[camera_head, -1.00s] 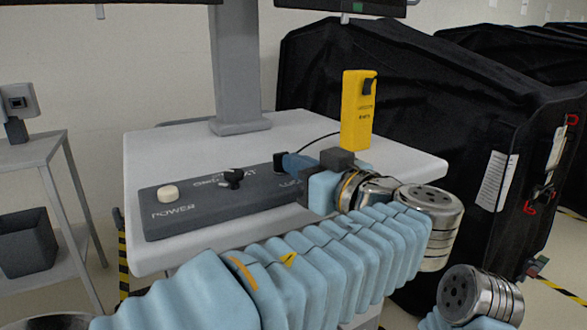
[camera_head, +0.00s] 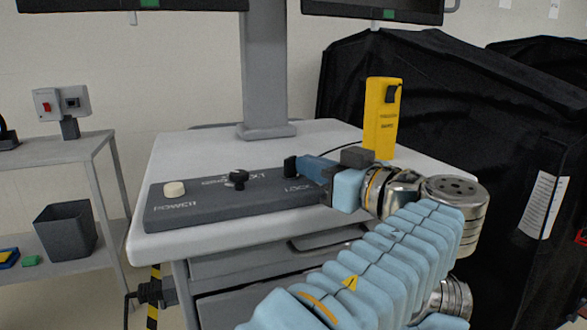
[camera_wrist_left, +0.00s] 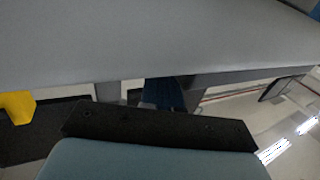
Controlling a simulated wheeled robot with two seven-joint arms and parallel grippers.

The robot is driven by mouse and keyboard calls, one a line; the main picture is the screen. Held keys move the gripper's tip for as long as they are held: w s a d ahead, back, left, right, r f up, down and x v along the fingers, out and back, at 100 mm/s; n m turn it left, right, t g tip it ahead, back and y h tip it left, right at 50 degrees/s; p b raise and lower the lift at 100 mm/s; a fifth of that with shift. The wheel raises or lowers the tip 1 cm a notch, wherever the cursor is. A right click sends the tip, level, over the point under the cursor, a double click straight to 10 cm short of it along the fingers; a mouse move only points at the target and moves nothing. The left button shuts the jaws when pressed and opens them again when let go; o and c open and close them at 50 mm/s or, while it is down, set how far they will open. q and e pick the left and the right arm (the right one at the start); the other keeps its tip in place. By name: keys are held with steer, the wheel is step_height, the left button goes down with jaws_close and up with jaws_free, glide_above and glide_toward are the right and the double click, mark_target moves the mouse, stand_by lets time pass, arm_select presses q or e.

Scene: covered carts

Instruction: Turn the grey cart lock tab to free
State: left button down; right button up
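The grey cart (camera_head: 215,145) has a dark control panel (camera_head: 205,208) on its top. A small black upright tab (camera_head: 290,165) stands at the panel's right end, beside a label that seems to read LOCK. My left gripper (camera_head: 312,167) reaches in from the right. Its blue fingertips are right beside the tab; I cannot tell whether they touch it. The gap between the fingers does not show. My right gripper is not in view.
A white button (camera_head: 174,189) and a black knob (camera_head: 239,178) are on the same panel. A yellow box (camera_head: 382,120) stands behind my gripper. A black covered cart (camera_head: 430,110) is at the right, a grey shelf (camera_head: 60,150) at the left.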

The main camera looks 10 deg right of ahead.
arm_select(q)
steer(key=shift+w, duration=0.25)
steer(key=shift+w+d+b, duration=0.15)
steer(key=shift+w+b, duration=0.15)
steer(key=shift+b, duration=0.1)
steer(key=shift+w, duration=0.15)
stand_by(0.5)
